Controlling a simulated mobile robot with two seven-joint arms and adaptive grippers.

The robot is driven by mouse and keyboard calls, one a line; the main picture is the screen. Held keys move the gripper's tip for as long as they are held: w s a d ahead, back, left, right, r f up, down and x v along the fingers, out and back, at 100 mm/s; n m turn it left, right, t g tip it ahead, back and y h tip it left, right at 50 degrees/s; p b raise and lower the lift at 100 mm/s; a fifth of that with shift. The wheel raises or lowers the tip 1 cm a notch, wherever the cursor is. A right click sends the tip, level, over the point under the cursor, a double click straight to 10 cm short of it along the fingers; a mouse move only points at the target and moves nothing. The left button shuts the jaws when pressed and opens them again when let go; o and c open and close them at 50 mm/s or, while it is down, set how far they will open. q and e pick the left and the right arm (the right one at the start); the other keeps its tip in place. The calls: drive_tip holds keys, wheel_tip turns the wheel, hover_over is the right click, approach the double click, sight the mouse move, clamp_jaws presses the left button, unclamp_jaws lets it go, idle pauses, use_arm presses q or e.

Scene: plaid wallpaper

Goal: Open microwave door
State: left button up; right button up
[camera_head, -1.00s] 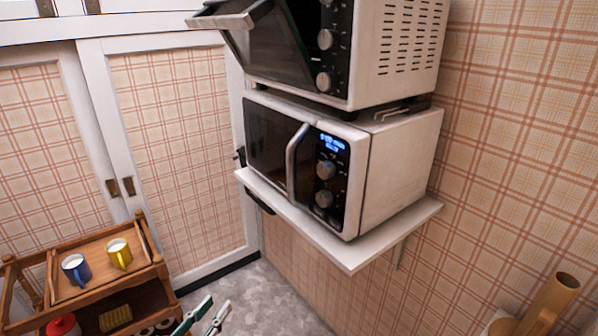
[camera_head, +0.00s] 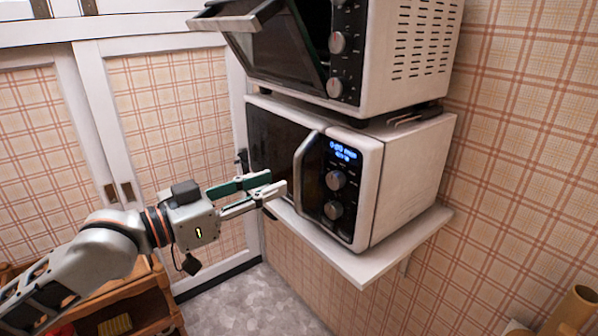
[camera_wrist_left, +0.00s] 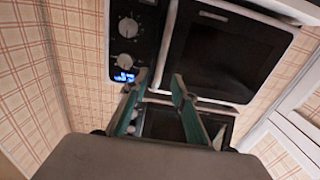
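The microwave (camera_head: 412,185) is white with a dark door (camera_head: 270,143), a blue-lit display, two knobs and a curved upright handle (camera_head: 301,172). It stands on a wall shelf, and its door looks shut. My left gripper (camera_head: 276,184) is in front of the door, just left of the handle, with its green-sided fingers apart and empty. In the left wrist view, the microwave appears upside down, with its handle (camera_wrist_left: 167,45) running toward the gap between the open fingertips (camera_wrist_left: 159,77). I cannot tell whether they touch it. My right gripper is not in view.
A toaster oven (camera_head: 410,45) with its door hanging open sits directly above the microwave. The white shelf (camera_head: 365,265) juts out below. A wooden cart (camera_head: 155,305) stands at lower left, partly behind my arm. Cabinet doors (camera_head: 170,110) are behind it.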

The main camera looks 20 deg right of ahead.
sight(295, 174)
use_arm(q)
drive_tip(key=shift+x, duration=3.95)
drive_tip(key=shift+c, duration=0.2)
clamp_jaws()
